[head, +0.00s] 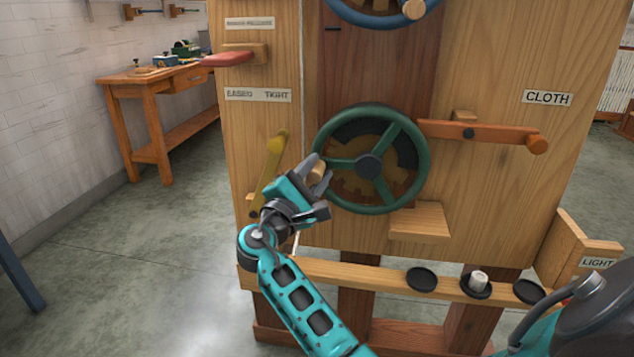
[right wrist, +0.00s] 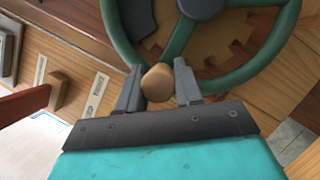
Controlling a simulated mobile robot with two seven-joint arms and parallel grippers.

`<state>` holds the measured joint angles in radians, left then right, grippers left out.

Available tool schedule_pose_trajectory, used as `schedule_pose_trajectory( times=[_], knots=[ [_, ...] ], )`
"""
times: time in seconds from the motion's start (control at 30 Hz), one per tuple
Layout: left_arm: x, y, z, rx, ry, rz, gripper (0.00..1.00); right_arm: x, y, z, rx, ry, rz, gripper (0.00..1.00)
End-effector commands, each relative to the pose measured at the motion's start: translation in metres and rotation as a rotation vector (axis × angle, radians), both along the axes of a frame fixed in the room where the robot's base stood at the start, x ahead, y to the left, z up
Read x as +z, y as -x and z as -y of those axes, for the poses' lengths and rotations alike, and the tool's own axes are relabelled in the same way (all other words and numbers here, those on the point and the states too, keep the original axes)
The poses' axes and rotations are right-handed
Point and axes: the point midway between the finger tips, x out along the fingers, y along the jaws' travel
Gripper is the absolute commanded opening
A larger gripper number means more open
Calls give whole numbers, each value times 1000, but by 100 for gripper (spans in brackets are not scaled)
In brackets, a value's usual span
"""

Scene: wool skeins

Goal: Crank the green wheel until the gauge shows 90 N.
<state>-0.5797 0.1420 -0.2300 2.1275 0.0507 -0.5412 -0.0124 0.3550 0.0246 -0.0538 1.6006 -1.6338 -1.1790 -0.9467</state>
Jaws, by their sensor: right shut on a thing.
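The green wheel (head: 420,150) is upright on the front of a wooden machine, in the middle of the head view. It has spokes, a dark hub and a wooden crank knob (head: 316,171) at its left rim. My right gripper (head: 317,174) is at that knob, shut on it. In the right wrist view, the knob (right wrist: 158,82) sits between the two grey fingers of the right gripper (right wrist: 157,85), with the green wheel (right wrist: 178,42) just beyond. I see no gauge in either view. My left gripper is not in view.
A yellow lever (head: 271,165) is close left of my right gripper. An orange lever (head: 485,131) is right of the wheel, and a red lever (head: 232,58) upper left. A blue wheel (head: 375,14) is above. A small wooden ledge (head: 419,221) juts out below right.

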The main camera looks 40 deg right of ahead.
Motion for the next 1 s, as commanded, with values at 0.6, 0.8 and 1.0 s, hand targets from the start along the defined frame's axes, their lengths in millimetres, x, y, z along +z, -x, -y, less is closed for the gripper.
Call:
schedule_pose_trajectory(
  times=[0.6,0.8,1.0],
  knots=[
    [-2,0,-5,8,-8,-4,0,19,0,2,1,-99,126,0],
    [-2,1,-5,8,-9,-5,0,19,0,1,1,-99,125,0],
    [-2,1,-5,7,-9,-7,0,19,0,1,1,-98,124,47]
  ],
)
